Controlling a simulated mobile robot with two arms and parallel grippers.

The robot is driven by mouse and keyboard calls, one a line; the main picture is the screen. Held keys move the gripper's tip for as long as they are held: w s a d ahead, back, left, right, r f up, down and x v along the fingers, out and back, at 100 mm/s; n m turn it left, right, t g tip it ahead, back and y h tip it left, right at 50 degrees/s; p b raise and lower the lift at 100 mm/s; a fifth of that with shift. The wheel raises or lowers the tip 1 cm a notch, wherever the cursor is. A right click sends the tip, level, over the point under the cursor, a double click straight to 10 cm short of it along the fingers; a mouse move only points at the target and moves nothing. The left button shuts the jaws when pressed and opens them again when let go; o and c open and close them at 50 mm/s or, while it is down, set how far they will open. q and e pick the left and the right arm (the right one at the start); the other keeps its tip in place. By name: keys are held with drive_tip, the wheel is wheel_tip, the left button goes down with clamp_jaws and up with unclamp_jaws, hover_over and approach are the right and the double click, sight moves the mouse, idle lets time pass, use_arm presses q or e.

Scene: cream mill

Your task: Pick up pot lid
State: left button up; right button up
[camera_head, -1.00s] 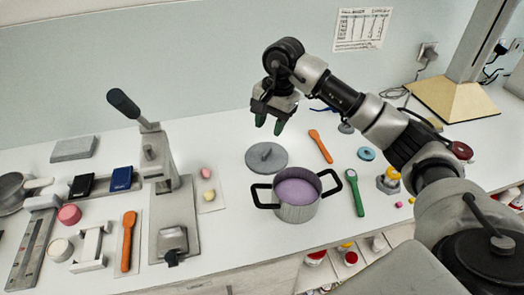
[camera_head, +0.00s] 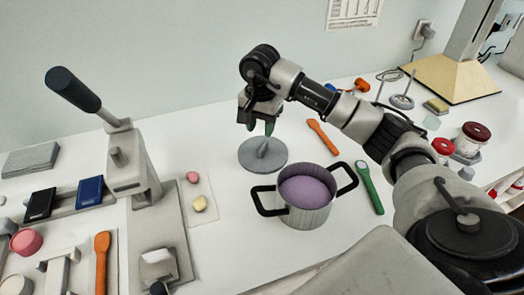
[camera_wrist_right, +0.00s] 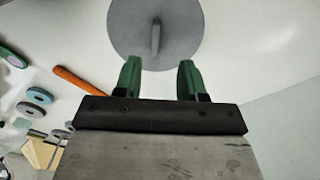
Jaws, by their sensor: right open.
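The pot lid (camera_head: 252,160) is a grey disc with an upright grey handle. It lies on the white counter behind the pot. My right gripper (camera_head: 260,129) is open and empty just above the lid's far side. In the right wrist view, the lid (camera_wrist_right: 140,35) lies ahead of the gripper (camera_wrist_right: 158,72), and its handle is roughly in line with the gap between the two green fingers. The fingers do not hold the handle. The pot (camera_head: 306,212) is grey with black side handles and holds purple contents. My left gripper is not in view.
An orange spatula (camera_head: 323,136) lies right of the lid, and a green one (camera_head: 370,188) right of the pot. A lever press (camera_head: 135,165) stands at left, with a pink and a yellow piece on a sheet beside it. Jars (camera_head: 470,140) stand at right.

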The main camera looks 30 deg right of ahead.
sight(263, 146)
drive_tip(key=shift+s+f, duration=0.1)
drive_tip(key=shift+f, duration=0.65)
drive_tip(key=f+p, duration=0.1)
drive_tip(key=f, duration=0.3)
drive_tip(key=shift+s+d+f+p, duration=0.2)
drive_tip(key=shift+p, duration=0.15)
drive_tip(key=shift+f, duration=0.4)
clamp_jaws()
